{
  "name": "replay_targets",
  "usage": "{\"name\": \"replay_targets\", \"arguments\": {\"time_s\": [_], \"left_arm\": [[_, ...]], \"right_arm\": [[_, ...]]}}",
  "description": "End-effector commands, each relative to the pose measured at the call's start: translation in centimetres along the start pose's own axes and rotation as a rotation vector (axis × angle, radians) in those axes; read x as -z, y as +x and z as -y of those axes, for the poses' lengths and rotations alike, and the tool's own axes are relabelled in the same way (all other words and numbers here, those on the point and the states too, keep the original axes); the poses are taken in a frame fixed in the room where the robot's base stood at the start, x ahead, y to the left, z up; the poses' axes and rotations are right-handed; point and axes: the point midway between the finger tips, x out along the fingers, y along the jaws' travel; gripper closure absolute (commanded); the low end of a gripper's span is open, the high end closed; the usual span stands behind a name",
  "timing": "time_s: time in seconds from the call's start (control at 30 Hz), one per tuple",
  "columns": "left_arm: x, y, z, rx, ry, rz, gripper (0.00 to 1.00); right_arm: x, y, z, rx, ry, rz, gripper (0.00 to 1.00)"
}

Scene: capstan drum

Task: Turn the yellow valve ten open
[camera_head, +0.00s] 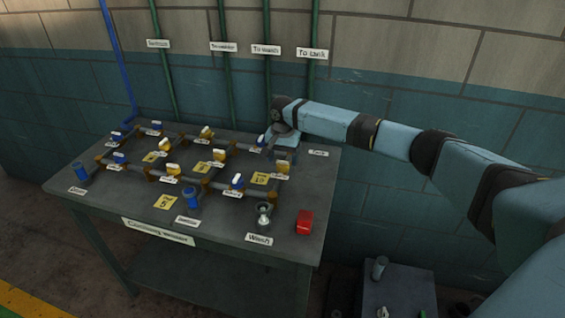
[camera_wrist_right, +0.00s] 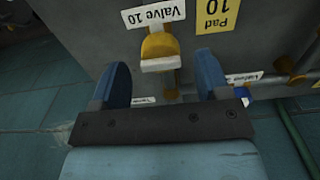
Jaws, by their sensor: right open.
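The yellow valve ten (camera_wrist_right: 160,48) shows in the right wrist view with a yellow round part and a pale handle bar. Its white label "Valve 10" (camera_wrist_right: 155,17) is beside it. In the head view the valve (camera_head: 283,168) is at the right of the pipe rig, just in front of my right gripper (camera_head: 286,152). In the wrist view my right gripper (camera_wrist_right: 163,65) is open, its two blue fingers apart, with the valve between and just beyond the tips. I cannot tell whether they touch it. My left gripper is not in view.
The yellow Pad 10 (camera_wrist_right: 217,14) lies near valve ten. A brick wall is behind.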

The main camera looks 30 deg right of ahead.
Motion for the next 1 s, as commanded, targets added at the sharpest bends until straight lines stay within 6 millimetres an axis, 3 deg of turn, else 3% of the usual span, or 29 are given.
{"name": "replay_targets", "arguments": {"time_s": [0.2, 0.5, 0.7, 0.73, 1.0], "left_arm": [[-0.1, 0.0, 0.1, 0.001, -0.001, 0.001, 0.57], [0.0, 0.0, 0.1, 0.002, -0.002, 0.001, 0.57], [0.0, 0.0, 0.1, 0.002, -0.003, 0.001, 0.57], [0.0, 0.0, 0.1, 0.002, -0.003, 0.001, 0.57], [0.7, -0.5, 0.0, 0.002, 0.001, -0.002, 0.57]], "right_arm": [[0.0, 1.8, 0.0, 0.001, -0.001, 0.0, 0.31], [0.0, 2.0, 0.0, 0.001, -0.001, -0.001, 0.31], [0.0, 1.9, 0.0, 0.001, -0.001, -0.001, 0.77], [0.0, 1.9, 0.0, 0.001, -0.001, -0.001, 0.8], [0.0, 1.7, 0.0, 0.0, -0.021, 0.0, 0.8]]}}
